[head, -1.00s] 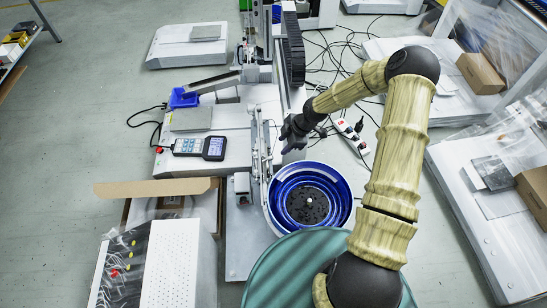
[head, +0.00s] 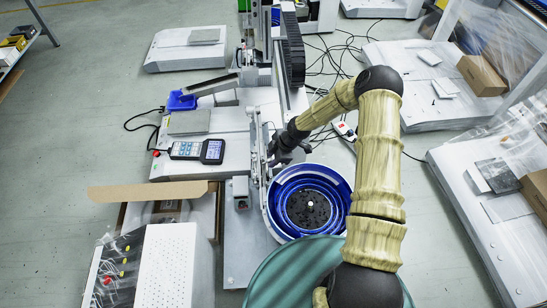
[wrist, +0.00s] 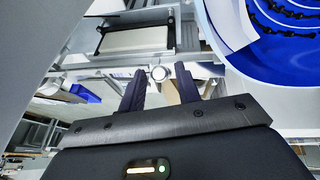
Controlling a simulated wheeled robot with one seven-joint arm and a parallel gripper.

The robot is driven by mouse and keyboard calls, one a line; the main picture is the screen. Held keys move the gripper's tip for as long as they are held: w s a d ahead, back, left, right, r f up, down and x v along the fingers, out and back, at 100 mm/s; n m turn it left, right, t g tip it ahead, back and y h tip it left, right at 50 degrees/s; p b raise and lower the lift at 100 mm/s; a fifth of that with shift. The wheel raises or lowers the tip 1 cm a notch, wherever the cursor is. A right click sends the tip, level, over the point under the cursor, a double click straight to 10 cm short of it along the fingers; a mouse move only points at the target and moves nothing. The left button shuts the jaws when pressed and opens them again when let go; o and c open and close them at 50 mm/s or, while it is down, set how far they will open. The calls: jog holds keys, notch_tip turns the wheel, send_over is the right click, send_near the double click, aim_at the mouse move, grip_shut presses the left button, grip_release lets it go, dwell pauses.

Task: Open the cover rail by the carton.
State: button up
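A long, narrow metal rail assembly (head: 256,145) runs beside the blue bowl feeder in the head view; I take it to hold the cover rail. The open brown carton (head: 150,191) stands to its lower left. My gripper (head: 271,157) is at the rail's right side, just above the bowl in the picture. In the wrist view my gripper (wrist: 159,76) is open, with two dark fingers apart. A small round silver knob (wrist: 158,73) on a metal bar (wrist: 205,70) shows between the fingertips. I cannot tell whether they touch it.
The blue bowl feeder (head: 277,207) with dark parts sits close below my gripper. A white perforated box (head: 167,265) is at lower left. Cables and a power strip (head: 343,130) lie at right.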

grip_shut()
jog(key=y, duration=0.1)
jog(key=d+f+y+b, duration=0.1)
jog(key=y, duration=0.1)
jog(key=shift+d, duration=0.1)
dwell(0.5)
